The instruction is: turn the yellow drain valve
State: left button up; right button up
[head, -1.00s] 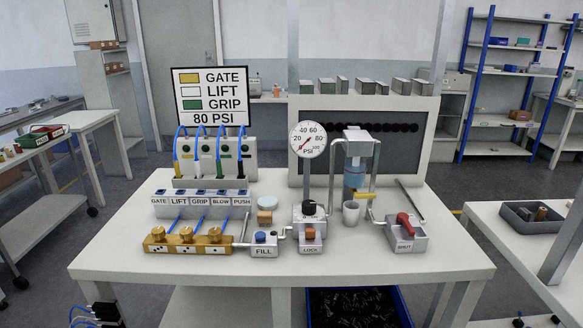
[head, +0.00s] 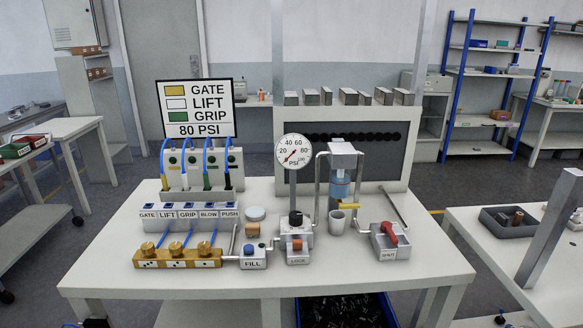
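The yellow drain valve (head: 352,206) is a small yellow lever under the filter bowl, right of centre on the table. It points to the right, roughly level. The filter unit (head: 341,164) has a grey head and a clear bowl with blue liquid. A light grey cup (head: 337,222) stands on the table just below and left of the valve. The pressure gauge (head: 294,151) is left of the filter, its needle pointing to the lower left. Neither of my grippers shows in the head view.
The FILL block (head: 252,260), LOCK block (head: 297,250) and SHUT block (head: 389,244) with a red lever stand around the filter. A brass manifold (head: 178,258) and labelled sockets with blue tubes are at left. The table's front strip (head: 330,279) is clear.

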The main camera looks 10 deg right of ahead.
aim_at(356, 205)
jog(key=l+z, duration=0.1)
jog(key=l, duration=0.25)
jog(key=i+l+z, duration=0.1)
jog(key=l, duration=0.25)
jog(key=i+l+z, duration=0.1)
jog(key=l, duration=0.25)
jog(key=i+l+z, duration=0.1)
jog(key=l, duration=0.25)
